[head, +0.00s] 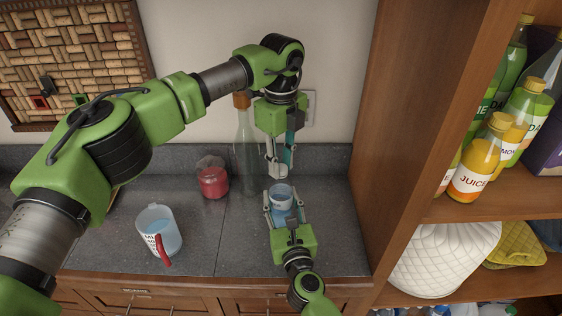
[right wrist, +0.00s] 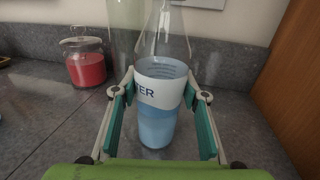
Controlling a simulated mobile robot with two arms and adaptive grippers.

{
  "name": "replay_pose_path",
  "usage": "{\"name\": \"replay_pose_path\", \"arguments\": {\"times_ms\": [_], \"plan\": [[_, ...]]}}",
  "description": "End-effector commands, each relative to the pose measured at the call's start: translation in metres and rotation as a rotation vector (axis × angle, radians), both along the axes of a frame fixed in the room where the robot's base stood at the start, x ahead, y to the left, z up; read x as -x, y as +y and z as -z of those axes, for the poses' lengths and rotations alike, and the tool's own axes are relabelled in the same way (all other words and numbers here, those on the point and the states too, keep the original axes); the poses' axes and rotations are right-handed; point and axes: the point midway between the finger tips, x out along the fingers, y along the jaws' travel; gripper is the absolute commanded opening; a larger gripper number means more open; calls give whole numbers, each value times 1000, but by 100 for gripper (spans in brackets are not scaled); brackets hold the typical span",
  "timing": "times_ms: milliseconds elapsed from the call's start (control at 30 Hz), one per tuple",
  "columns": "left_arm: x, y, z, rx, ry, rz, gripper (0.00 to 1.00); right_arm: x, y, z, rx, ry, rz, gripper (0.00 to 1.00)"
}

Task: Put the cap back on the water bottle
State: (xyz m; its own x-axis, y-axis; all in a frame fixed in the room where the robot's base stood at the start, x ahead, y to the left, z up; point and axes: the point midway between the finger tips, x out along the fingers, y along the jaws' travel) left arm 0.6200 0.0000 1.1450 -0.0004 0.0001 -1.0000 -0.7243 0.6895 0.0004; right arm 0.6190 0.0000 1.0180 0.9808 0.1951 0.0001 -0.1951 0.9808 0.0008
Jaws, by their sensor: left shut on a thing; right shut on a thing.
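The water bottle (head: 282,208) stands upright on the dark counter, clear above, with a white label and blue lower part. It also shows in the right wrist view (right wrist: 157,128), where its top is cut off. My right gripper (head: 282,211) is shut on the bottle, with one finger on each side of it in the right wrist view (right wrist: 161,85). My left gripper (head: 279,173) points down just above the bottle, its fingers close together. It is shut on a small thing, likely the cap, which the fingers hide. I cannot tell whether it touches the bottle's mouth.
A tall clear bottle (head: 242,147) with a brown top stands behind, near the wall. A red jar (head: 213,182) and a measuring jug (head: 157,232) with a red handle are to the left. A wooden shelf unit (head: 383,150) bounds the right side. The counter between jug and bottle is clear.

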Motion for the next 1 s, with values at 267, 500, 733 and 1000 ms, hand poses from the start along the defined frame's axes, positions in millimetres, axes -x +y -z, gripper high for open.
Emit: {"name": "replay_pose_path", "arguments": {"times_ms": [267, 500, 733, 1000], "plan": [[0, 0, 0, 0, 1, 513, 0, 0, 0, 1, -1, 1, 1, 0], [0, 1, 0, 0, 2, 956, 0, 0, 0, 1, -1, 1, 1, 0], [0, 1, 1, 0, 1, 1381, 0, 0, -1, 1, -1, 1, 1, 0], [-1, 1, 1, 0, 1, 1880, 0, 0, -1, 1, -1, 1, 2, 0]]}}
